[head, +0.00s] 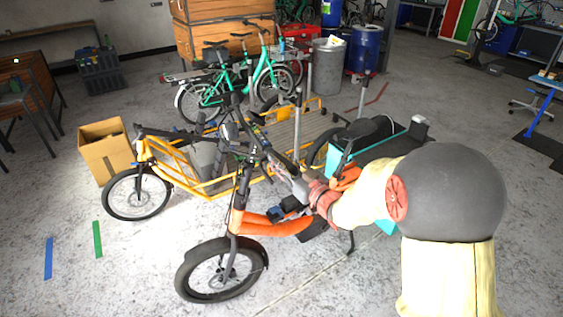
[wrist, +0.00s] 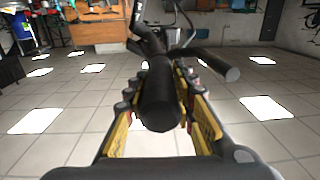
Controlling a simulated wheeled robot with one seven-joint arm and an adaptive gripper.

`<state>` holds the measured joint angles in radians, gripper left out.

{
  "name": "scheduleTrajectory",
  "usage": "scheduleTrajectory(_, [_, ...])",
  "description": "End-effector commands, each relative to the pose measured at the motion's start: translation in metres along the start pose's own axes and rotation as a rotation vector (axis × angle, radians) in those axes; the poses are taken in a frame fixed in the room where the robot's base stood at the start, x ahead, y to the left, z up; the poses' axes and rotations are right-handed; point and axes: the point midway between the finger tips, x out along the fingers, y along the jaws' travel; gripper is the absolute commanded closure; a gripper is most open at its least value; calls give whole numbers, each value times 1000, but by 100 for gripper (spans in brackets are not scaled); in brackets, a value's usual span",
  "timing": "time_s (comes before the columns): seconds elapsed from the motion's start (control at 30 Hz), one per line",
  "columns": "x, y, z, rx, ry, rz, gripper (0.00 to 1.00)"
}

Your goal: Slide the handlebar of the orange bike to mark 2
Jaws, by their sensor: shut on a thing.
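The orange bike (head: 265,227) stands in the middle front of the head view, its front wheel toward the lower left. Its dark handlebar (head: 252,143) is at the top of the front column, partly hidden by my gripper (head: 277,164). In the wrist view, a dark round grip of the handlebar (wrist: 160,105) lies between the yellow-padded fingers of my gripper (wrist: 160,88), which is shut on it. A second dark bar end (wrist: 218,64) sticks out to the right, outside the fingers. I cannot make out mark 2 or any scale in either view.
A yellow cargo bike (head: 160,150) stands close behind the orange bike. A cardboard box (head: 105,155) and green bikes (head: 205,100) are farther back. A blue strip (head: 48,258) and a green strip (head: 97,239) lie on the open floor at left.

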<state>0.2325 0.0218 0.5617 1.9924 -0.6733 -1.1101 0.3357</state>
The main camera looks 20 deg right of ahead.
Motion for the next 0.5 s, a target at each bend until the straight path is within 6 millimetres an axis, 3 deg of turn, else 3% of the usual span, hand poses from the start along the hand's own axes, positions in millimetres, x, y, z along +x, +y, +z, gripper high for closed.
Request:
scheduleTrajectory(0.3, [0, 0, 0, 0, 0, 0, 100])
scheduleTrajectory(0.5, [0, 0, 0, 0, 0, 0, 100])
